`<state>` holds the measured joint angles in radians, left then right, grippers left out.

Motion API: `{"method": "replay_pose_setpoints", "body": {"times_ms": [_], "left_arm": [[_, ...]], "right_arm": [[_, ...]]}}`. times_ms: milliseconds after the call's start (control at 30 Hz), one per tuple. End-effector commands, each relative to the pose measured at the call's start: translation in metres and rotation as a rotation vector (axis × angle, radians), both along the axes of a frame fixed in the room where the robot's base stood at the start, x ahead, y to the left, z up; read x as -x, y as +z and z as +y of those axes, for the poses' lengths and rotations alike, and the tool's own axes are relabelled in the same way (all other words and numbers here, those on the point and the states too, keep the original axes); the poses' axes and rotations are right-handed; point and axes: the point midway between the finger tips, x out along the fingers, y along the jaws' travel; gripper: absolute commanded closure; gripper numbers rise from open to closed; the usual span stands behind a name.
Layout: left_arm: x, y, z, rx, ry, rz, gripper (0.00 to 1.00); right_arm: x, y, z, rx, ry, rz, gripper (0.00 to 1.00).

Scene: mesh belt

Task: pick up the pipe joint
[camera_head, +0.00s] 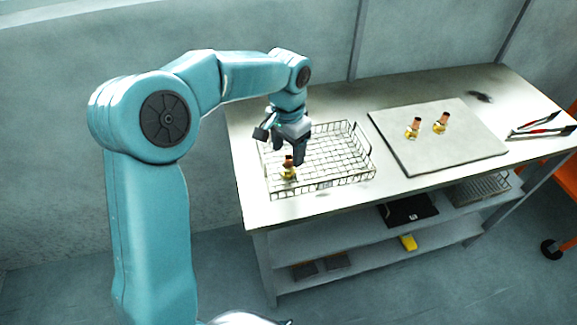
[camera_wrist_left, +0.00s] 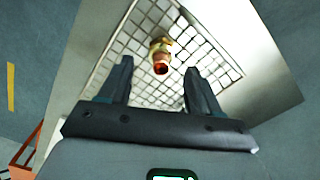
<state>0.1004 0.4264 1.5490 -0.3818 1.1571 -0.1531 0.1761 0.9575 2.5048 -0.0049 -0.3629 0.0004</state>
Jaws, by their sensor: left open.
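A pipe joint (camera_head: 288,170), brass with a copper-coloured end, stands in the wire mesh basket (camera_head: 345,183) near its front left corner. It also shows in the left wrist view (camera_wrist_left: 160,56), beyond and between my fingertips. My left gripper (camera_head: 289,160) is open and points down just above this joint, apart from it as far as I can tell. In the left wrist view its two fingers (camera_wrist_left: 158,80) are spread with nothing between them. Two more pipe joints (camera_head: 413,128) (camera_head: 441,123) stand on the grey mat (camera_head: 470,150) to the right. My right gripper is not in view.
The basket's wire walls rise around the joint. The metal table (camera_head: 240,165) has its front edge close to the basket. Red-handled pliers (camera_head: 540,130) lie at the far right. A lower shelf holds a dark tray (camera_head: 400,214) and a yellow object (camera_head: 408,243).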

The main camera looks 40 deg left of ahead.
Motion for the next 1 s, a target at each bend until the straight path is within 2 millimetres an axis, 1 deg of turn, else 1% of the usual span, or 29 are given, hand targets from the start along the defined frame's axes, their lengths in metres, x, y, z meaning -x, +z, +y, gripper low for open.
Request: {"method": "replay_pose_setpoints", "body": {"times_ms": [133,300,400,500,667,767,800,867,900,1000], "left_arm": [[-0.001,-0.013,0.001,0.001,0.0,0.004,0.37],[-0.004,-0.041,0.003,0.0,-0.001,0.005,0.37],[-0.005,-0.052,0.003,0.001,-0.001,0.002,0.37],[-0.005,-0.055,0.003,0.001,0.0,0.001,0.37],[-0.005,-0.055,0.003,0.0,0.0,0.001,0.37],[-0.005,-0.055,0.003,0.0,-0.001,0.001,0.66],[-0.005,-0.055,0.003,0.0,0.0,0.001,0.79],[-0.005,-0.055,0.003,0.0,-0.001,0.001,0.99],[-0.005,-0.055,0.003,0.0,-0.001,0.001,1.0],[-0.006,-0.055,0.003,0.0,0.0,0.0,1.0]], "right_arm": [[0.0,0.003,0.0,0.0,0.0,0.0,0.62],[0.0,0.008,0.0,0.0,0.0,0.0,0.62],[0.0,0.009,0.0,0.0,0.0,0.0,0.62],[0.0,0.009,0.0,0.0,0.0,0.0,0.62],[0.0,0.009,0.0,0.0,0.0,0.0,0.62],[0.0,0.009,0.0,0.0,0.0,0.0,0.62],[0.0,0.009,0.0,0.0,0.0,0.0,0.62],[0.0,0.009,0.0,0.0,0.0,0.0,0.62],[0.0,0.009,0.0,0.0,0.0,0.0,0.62],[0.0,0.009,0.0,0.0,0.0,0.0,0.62]]}}
